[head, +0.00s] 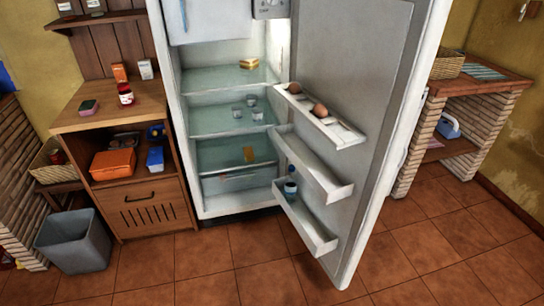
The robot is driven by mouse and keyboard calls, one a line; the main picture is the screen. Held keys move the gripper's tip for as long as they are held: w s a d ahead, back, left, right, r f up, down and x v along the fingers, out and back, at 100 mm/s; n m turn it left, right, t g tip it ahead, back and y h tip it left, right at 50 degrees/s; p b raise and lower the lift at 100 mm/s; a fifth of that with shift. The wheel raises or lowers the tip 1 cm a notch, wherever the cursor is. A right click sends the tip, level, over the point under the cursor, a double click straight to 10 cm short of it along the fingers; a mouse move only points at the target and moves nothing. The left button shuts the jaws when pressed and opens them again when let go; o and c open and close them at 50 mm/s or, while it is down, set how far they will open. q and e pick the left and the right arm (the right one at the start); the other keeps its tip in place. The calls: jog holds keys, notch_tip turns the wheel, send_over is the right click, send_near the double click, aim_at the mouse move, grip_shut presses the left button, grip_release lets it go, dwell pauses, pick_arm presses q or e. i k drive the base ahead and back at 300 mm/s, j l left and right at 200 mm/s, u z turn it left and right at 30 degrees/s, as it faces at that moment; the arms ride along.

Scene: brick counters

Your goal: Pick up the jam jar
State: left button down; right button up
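A small jar with red contents and a pale label (125,94) stands upright on the wooden counter (75,118) left of the fridge; it looks like the jam jar, but its label is too small to read. A small dark container with a pale band (290,188) stands in the lowest bin of the open fridge door; I cannot tell what it holds. Neither of my grippers is in view.
The fridge door (365,100) stands wide open to the right. A grey bin (75,240) stands on the floor at left. The tiled floor in front is clear.

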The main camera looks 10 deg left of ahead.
aim_at(126, 94)
jog(key=i+l+u, duration=0.2)
jog(key=l+u, duration=0.2)
jog(key=i+l+u, duration=0.15)
jog(key=l+u, duration=0.25)
jog(key=i+l+u, duration=0.1)
jog(key=l+u, duration=0.25)
jog(key=l, duration=0.15)
jog(key=l+u, duration=0.5)
jog(key=l, duration=1.15)
jog(key=k+l, duration=0.15)
jog(key=l, duration=1.05)
jog(key=i+j, duration=0.1)
jog(key=j, duration=1.15)
jog(key=i+j, duration=0.15)
jog(key=j, duration=0.45)
jog(key=i+j, duration=0.1)
jog(key=j, duration=0.5)
jog(key=i+j, duration=0.3)
jog(key=i, duration=0.1)
